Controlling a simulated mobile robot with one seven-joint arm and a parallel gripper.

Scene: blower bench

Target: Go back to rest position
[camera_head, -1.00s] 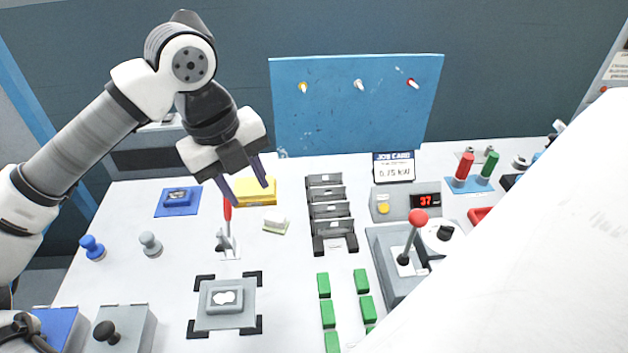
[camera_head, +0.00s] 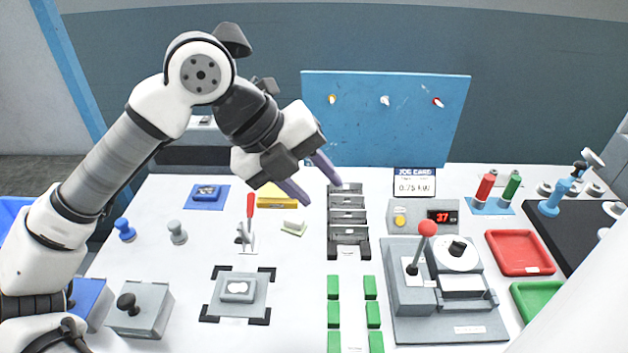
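My gripper (camera_head: 312,188) hangs in the air over the middle of the white bench (camera_head: 130,275), in front of the blue board. Its two purple fingers are spread apart with nothing between them. In the picture the fingertips lie between the white block (camera_head: 294,228) and the dark slotted rack (camera_head: 347,222); their height above the bench is hard to judge. My arm reaches in from the left, bent at the elbow. A yellow box (camera_head: 272,196) is partly hidden behind the gripper.
A red-handled lever (camera_head: 250,212) stands upright below the gripper. A grey machine (camera_head: 400,318) with a red-knobbed lever (camera_head: 427,230) stands right of centre. Green blocks (camera_head: 333,314) lie in front. Red (camera_head: 520,254) and green (camera_head: 538,296) trays are at right. The blue board (camera_head: 390,135) stands behind.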

